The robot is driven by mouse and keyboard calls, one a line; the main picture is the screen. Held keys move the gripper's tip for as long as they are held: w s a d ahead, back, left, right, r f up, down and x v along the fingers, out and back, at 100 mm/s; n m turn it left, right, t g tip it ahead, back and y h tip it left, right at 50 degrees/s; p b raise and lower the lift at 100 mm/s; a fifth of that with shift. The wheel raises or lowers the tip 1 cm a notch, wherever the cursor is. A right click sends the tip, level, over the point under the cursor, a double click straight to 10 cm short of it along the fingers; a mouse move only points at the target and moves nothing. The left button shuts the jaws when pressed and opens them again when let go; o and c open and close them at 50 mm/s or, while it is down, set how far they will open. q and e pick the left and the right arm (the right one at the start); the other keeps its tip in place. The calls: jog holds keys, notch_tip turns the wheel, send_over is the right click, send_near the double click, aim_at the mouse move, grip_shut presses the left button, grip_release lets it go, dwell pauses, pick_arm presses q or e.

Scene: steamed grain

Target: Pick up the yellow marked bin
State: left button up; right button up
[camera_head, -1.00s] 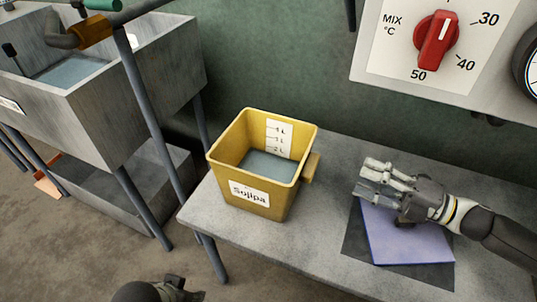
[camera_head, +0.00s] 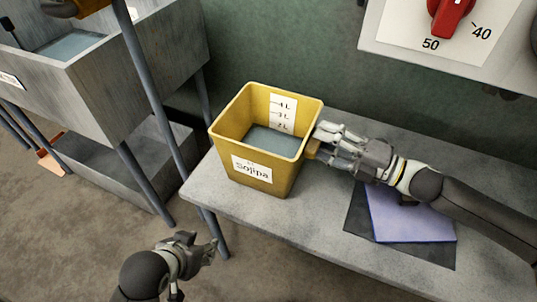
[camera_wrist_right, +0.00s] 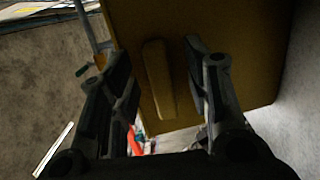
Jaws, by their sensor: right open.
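The yellow bin (camera_head: 238,141) stands upright on the grey table, labelled "Sojipa", with a litre scale inside and grey-blue contents. A yellow handle (camera_head: 312,149) sticks out of its right side. My right gripper (camera_head: 325,142) is at that handle, partly covering it. In the right wrist view the handle (camera_wrist_right: 158,78) lies between the two open fingers (camera_wrist_right: 160,95), with the bin wall (camera_wrist_right: 238,40) behind it. I cannot tell whether a finger touches it. My left gripper (camera_head: 207,250) is low in front of the table, apart from the bin; its jaw state is unclear.
A purple board (camera_head: 415,218) on a dark mat (camera_head: 362,222) lies on the table (camera_head: 215,185) under my right arm. A grey sink (camera_head: 110,90) with metal pipes stands at the left. A control panel with a red knob (camera_head: 447,15) hangs above right.

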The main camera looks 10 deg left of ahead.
jog(key=shift+c, duration=0.4)
grip_shut()
jog(key=shift+a+r, duration=0.1)
jog(key=shift+r, duration=0.15)
